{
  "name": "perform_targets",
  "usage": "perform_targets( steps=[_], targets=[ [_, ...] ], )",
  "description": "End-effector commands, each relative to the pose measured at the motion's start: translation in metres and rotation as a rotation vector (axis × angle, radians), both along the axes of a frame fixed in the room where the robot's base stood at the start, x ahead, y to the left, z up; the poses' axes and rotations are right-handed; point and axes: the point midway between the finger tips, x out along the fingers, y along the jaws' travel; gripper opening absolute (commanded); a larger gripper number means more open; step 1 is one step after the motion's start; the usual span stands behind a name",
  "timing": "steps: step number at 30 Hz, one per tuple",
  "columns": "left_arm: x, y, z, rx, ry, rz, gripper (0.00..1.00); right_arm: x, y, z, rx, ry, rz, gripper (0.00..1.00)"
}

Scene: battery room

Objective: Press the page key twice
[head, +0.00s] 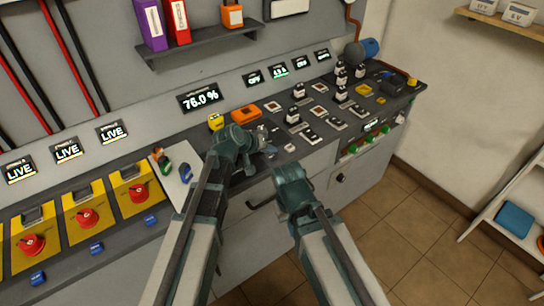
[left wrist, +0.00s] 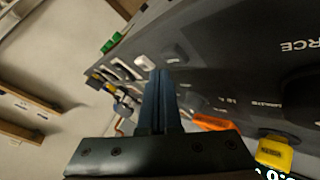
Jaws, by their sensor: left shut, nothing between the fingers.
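My left gripper (head: 268,146) is low over the dark console top (head: 232,184), with its fingers together and nothing between them. In the left wrist view its shut fingers (left wrist: 160,74) point along the dark panel. A small pale key (left wrist: 145,62) shows just beyond the fingertips there; I cannot read a label on it, nor tell whether the fingers touch it. No key can be told for certain as the page key. My right gripper (head: 289,176) is in front of the console's front edge, its fingers too unclear to judge.
An orange block (head: 246,114) and a yellow block (head: 216,122) sit behind my left gripper. Several switches and black-and-white plugs fill the console to the right. A display (head: 200,98) reads 76.0 %. Red knobs on yellow plates (head: 88,216) line the left. Tiled floor lies clear at right.

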Motion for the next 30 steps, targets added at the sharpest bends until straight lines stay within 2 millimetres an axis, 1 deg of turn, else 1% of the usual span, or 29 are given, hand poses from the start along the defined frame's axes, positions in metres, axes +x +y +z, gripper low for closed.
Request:
perform_targets(
  steps=[24, 30],
  targets=[
    [0.0, -0.0001, -0.0001, 0.0, 0.0, 0.0, 0.0, 0.0, 0.0, -0.0001, 0.0, 0.0, 0.0, 0.0],
    [0.0, 0.0, -0.0057, 0.0, 0.0, 0.0, 0.0, 0.0, 0.0, -0.0056, 0.0, 0.0, 0.0, 0.0]
  ],
)
